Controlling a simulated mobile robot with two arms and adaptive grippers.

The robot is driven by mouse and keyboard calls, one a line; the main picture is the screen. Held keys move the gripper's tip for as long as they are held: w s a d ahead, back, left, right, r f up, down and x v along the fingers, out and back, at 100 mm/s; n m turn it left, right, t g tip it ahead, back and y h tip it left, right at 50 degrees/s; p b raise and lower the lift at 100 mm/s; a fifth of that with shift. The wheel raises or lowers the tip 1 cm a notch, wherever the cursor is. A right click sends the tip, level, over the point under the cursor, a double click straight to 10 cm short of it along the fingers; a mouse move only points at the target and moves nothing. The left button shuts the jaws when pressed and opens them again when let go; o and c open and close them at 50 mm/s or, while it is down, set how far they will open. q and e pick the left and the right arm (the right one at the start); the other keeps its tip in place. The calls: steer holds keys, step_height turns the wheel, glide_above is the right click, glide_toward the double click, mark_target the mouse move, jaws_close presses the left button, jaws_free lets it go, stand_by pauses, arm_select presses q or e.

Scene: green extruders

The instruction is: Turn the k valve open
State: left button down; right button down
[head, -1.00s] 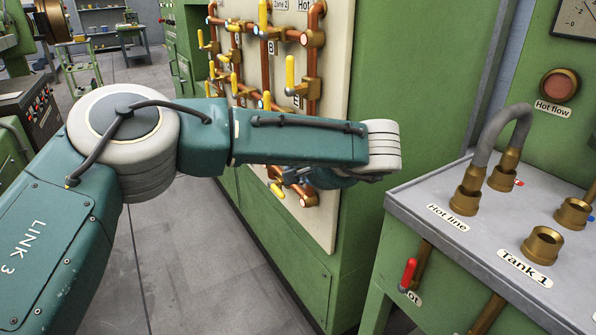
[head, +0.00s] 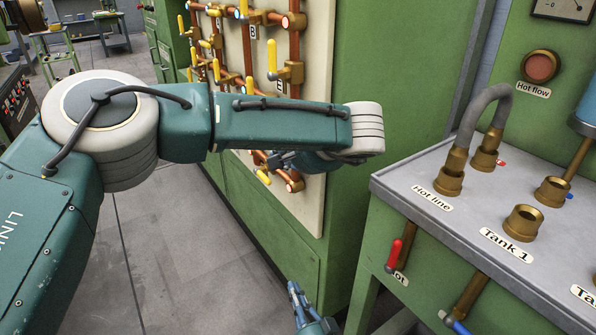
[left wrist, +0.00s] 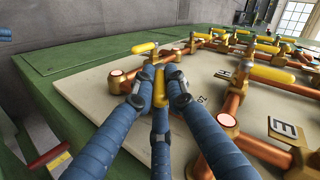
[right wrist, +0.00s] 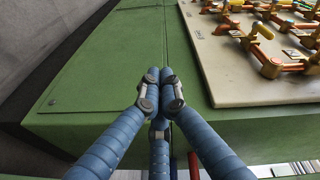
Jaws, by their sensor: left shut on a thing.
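In the head view my left arm hides most of that gripper. No K label can be read; an E label (left wrist: 286,131) shows to the right, and the held valve's own label cannot be seen. My right gripper (right wrist: 159,74) has its fingertips together, empty, in front of the green cabinet (right wrist: 120,55). It also shows at the bottom of the head view (head: 294,288).
At the right stands a grey-topped green bench (head: 400,185) with brass fittings, a grey hose (head: 470,115) and a red handle (head: 394,254). A gauge and a Hot flow lamp (head: 540,68) are above it. Grey floor (head: 165,265) is free at left.

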arm_select(q)
steer(key=shift+s+f, duration=0.15)
steer(key=shift+f, duration=0.1)
arm_select(e)
step_height(320, 180, up, 26)
steer(key=w+d+m+t+h, duration=0.15)
steer(key=m+t+h, duration=0.25)
steer(key=m+t, duration=0.8)
steer(key=w+r+m, duration=0.1)
steer(key=w+r, duration=0.5)
steer(key=r, duration=0.2)
steer(key=shift+w+a+m+g, duration=0.25)
steer(key=shift+a+m+g, duration=0.05)
steer(key=shift+a, duration=0.15)
steer(key=shift+s+a+r, duration=0.1)
steer(key=shift+a+r, duration=0.2)
